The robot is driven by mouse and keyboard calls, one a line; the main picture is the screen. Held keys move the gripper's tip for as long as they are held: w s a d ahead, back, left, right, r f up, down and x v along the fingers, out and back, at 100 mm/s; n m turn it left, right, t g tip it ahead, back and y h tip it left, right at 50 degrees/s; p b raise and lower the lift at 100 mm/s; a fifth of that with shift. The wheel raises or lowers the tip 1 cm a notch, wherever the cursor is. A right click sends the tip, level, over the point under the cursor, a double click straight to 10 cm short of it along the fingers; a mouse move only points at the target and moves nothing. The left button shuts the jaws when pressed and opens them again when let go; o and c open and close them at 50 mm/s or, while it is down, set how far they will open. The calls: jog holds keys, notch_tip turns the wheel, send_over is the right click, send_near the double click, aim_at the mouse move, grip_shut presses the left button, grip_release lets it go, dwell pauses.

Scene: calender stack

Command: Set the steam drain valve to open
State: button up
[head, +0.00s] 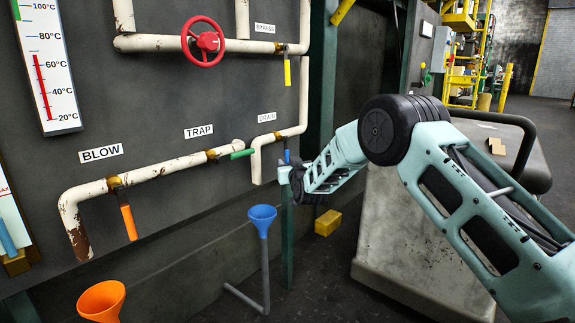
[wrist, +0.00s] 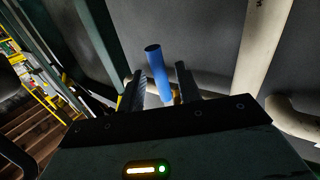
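The drain valve's blue handle (head: 287,156) hangs down, crosswise to its white pipe, below the DRAIN label (head: 267,117). Its lower part is hidden behind my gripper in the head view. In the wrist view the blue handle (wrist: 158,72) stands between my two dark fingers, with a gap visible on each side. My gripper (wrist: 160,82) is open around the handle, and I see no clear contact. In the head view my gripper (head: 288,174) is at the wall panel, just below the drain valve.
Nearby are the green trap handle (head: 243,154), orange blow handle (head: 129,222), yellow bypass handle (head: 287,71) and red handwheel (head: 203,42). A blue funnel (head: 262,217) stands below the drain pipe. A green post (head: 322,80) rises close by. A grey cabinet (head: 410,240) is at right.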

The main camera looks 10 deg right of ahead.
jog(key=shift+w, duration=0.9)
grip_shut()
